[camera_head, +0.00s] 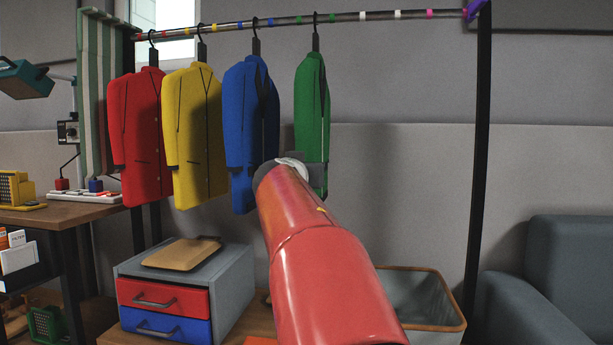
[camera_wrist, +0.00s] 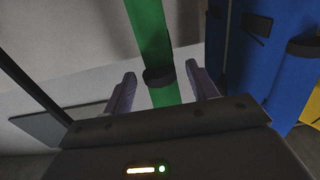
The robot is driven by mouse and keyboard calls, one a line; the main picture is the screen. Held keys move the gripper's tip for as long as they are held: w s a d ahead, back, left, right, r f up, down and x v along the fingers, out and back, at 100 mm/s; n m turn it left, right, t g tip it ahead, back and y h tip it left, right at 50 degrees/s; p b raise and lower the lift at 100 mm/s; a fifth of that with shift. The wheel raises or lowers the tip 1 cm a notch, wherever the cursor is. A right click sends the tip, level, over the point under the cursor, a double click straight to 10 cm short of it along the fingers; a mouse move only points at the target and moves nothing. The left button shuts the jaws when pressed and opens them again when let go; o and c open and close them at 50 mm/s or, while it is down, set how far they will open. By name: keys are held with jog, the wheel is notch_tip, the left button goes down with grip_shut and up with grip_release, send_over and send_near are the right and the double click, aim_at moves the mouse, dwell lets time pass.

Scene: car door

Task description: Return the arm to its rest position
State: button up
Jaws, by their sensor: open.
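My gripper (camera_wrist: 160,70) is open in the wrist view, with its two fingers spread apart. A narrow green part of the green coat (camera_wrist: 150,30), with a dark band, shows between and beyond the fingers. I cannot tell whether it touches them. In the head view my red arm reaches up from the bottom toward the lower part of the green coat (camera_head: 310,105). The arm's end covers the gripper there, and part of the green and blue coats' lower edges.
Red (camera_head: 137,130), yellow (camera_head: 193,130) and blue (camera_head: 243,130) coats hang left of the green one on a rail (camera_head: 350,17). Below stand a drawer box (camera_head: 235,290) and an open bin (camera_head: 455,318). A rack post (camera_head: 479,150) and grey armchair (camera_head: 570,270) are right.

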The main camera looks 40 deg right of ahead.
jog(key=shift+s+a, duration=0.3)
jog(key=shift+a, duration=0.1)
jog(key=s+a+f+n+g+y+p, duration=0.3)
jog(key=s+a+f+y, duration=0.4)
jog(key=s+a+f, duration=0.5)
jog(key=s+a+f+n+g+y+p, duration=0.3)
jog(key=s+a+f+n+y+p, duration=0.2)
jog(key=s+a+f, duration=0.8)
jog(key=a+f+n+y, duration=0.1)
jog(key=a+f+n, duration=0.1)
jog(key=a+f, duration=0.2)
jog(key=shift+a+f+y, duration=0.15)
jog(key=shift+a+y, duration=0.25)
jog(key=shift+a, duration=0.4)
jog(key=shift+s, duration=0.1)
dwell(0.7)
